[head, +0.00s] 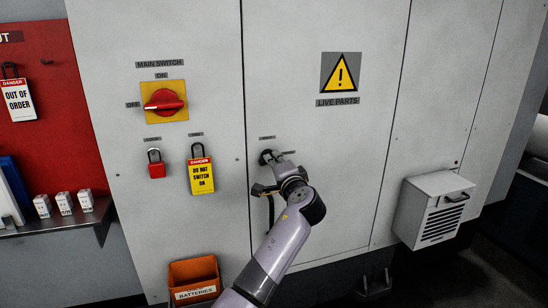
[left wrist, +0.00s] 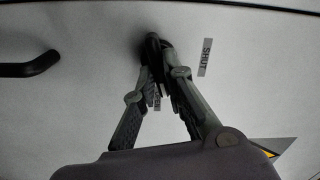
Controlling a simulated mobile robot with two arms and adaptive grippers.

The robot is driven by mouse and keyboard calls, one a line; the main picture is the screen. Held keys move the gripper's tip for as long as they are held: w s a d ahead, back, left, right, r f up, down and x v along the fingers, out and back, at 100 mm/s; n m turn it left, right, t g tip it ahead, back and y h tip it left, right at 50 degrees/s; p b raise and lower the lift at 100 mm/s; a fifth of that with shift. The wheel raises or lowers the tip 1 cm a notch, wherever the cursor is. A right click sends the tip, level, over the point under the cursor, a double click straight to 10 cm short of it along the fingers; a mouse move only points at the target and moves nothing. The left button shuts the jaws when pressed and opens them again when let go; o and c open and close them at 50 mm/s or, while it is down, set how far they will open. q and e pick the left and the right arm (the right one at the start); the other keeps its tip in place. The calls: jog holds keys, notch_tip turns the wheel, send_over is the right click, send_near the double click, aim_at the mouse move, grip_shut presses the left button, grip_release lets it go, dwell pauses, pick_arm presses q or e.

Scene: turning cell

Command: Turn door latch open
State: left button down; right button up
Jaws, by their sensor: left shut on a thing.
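The black door latch (head: 265,155) sits on the grey cabinet door (head: 330,200), just right of the door seam. Small labels sit above it and to its right. My left gripper (head: 273,160) is at the latch and covers most of it. In the left wrist view the fingers (left wrist: 160,62) close together on the dark latch (left wrist: 152,43), beside a label reading SHUT (left wrist: 205,57). Which way the latch points is hard to tell behind the fingers. My right gripper is not in view.
A black door handle (left wrist: 30,67) shows in the left wrist view. A red main switch (head: 165,103), a red padlock (head: 156,168) and a yellow danger tag (head: 201,176) are on the left panel. An orange batteries bin (head: 195,278) hangs below. A vented box (head: 434,210) juts out at right.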

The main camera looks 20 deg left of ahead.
pick_arm(q)
jog(key=shift+d+m+p, duration=0.1)
jog(key=shift+m+p, duration=0.65)
jog(key=shift+m, duration=0.75)
jog(key=c, duration=1.7)
grip_release()
jog(key=shift+f, duration=0.1)
jog(key=shift+o, duration=0.2)
jog(key=v, duration=1.2)
jog(key=shift+w+f, duration=0.1)
